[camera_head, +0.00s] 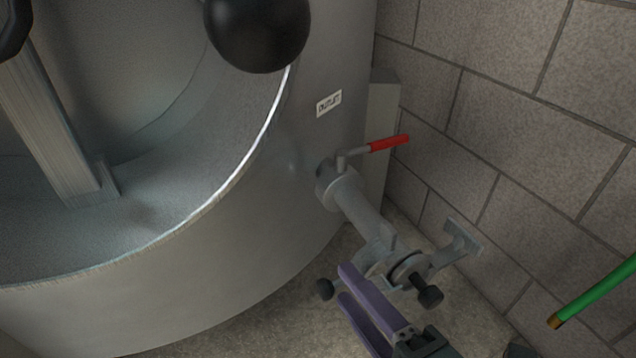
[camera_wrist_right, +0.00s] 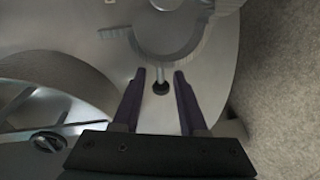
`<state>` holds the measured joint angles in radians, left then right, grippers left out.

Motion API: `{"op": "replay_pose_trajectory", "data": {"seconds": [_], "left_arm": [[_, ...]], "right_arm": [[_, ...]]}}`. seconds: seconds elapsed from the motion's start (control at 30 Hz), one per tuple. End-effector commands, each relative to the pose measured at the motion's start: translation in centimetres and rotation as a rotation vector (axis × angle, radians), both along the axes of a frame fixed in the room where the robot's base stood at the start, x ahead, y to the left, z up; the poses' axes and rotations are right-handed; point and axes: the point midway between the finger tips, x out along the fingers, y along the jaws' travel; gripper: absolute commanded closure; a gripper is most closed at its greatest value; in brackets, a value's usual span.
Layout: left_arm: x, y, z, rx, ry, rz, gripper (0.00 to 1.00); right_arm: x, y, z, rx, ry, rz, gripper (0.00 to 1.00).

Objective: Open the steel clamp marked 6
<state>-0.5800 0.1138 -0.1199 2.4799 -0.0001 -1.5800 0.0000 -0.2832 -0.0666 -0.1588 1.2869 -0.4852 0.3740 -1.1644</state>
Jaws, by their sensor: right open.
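A grey steel clamp (camera_head: 374,268) sits at the lower end of the outlet pipe (camera_head: 360,212). No number 6 can be read on it. Black knobs show to its left (camera_head: 325,289) and right (camera_head: 430,296). My right gripper (camera_head: 344,282), with purple fingers, is open just in front of the clamp and partly covers it. In the right wrist view, a curved toothed metal part (camera_wrist_right: 176,50) lies beyond the fingertips. A small dark knob (camera_wrist_right: 160,87) on a thin stem shows between the open fingers, apparently not gripped. My left gripper is not in view.
A big steel tank (camera_head: 235,235) fills the left. A red-handled valve (camera_head: 388,143) stands above the pipe, near a small label (camera_head: 329,103). A block wall (camera_head: 520,110) closes the right side. A green rod (camera_head: 600,288) and a large black ball (camera_head: 258,30) also show.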

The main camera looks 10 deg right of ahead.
Motion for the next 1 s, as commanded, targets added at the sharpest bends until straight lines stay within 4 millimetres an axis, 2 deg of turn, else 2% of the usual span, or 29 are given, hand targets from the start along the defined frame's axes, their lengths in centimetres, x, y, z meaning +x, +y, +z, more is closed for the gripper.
{"op": "replay_pose_trajectory", "data": {"seconds": [0.03, 0.2, 0.4, 0.87, 1.0], "left_arm": [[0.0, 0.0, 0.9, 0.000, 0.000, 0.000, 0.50], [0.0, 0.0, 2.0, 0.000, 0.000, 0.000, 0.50], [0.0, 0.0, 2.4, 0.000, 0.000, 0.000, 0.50], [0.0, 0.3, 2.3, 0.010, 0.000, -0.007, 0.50], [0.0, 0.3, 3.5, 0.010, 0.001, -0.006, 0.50]], "right_arm": [[-1.2, -0.4, 0.6, -0.002, 0.005, 0.000, 0.58], [-4.3, -1.5, 1.2, -0.001, 0.004, -0.001, 0.58], [-6.2, -2.1, 1.4, -0.001, 0.002, 0.000, 0.58], [-6.4, -2.2, 1.3, 0.000, 0.001, 0.000, 0.58], [-6.2, -2.6, 2.5, 0.009, 0.018, -0.016, 0.58]]}}
